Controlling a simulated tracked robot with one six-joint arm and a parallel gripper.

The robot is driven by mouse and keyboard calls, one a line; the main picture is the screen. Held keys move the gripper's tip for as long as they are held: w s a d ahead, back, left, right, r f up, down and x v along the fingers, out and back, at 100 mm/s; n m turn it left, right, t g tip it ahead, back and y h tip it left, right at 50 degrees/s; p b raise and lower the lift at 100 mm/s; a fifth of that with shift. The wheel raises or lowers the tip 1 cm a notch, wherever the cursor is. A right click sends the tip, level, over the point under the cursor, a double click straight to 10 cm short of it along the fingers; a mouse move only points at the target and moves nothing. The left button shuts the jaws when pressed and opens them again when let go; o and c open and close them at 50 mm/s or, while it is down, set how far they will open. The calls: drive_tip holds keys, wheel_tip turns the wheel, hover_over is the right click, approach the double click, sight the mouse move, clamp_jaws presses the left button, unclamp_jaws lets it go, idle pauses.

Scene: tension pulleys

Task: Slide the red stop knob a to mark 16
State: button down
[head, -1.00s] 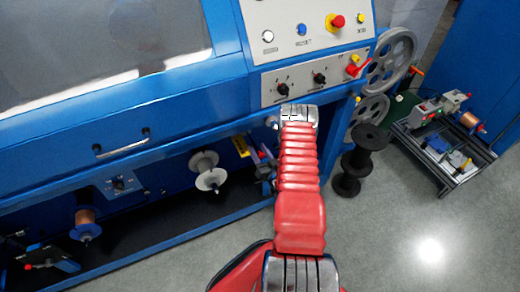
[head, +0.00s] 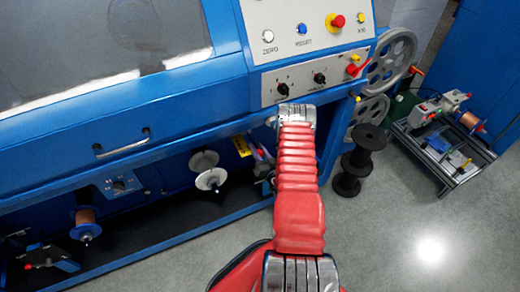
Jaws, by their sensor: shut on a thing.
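My red ribbed arm (head: 298,190) reaches up the middle of the head view to a silver joint (head: 297,113) at the machine's lower front edge. My gripper does not show; the arm hides what is beyond and behind it. I cannot make out the red stop knob a or mark 16. A small yellow plate (head: 242,147) and a pinkish part (head: 262,155) show just left of the arm, in the open bay under the machine, too small to read.
The blue machine (head: 180,130) fills the left and centre. Its panel carries a red mushroom button (head: 338,20) and a red-handled switch (head: 353,69). Black spools (head: 347,185) stand right of my arm. A cart (head: 450,172) with tools stands further right. Grey floor is clear at lower right.

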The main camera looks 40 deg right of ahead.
drive_tip(key=shift+w+d, duration=0.4)
drive_tip(key=shift+w, duration=0.2)
drive_tip(key=c, duration=1.4)
unclamp_jaws()
drive_tip(key=shift+c, duration=0.2)
drive_tip(key=shift+a, duration=0.1)
drive_tip(key=v, duration=1.3)
drive_tip(key=shift+s+a, duration=0.15)
drive_tip(key=shift+s, duration=0.2)
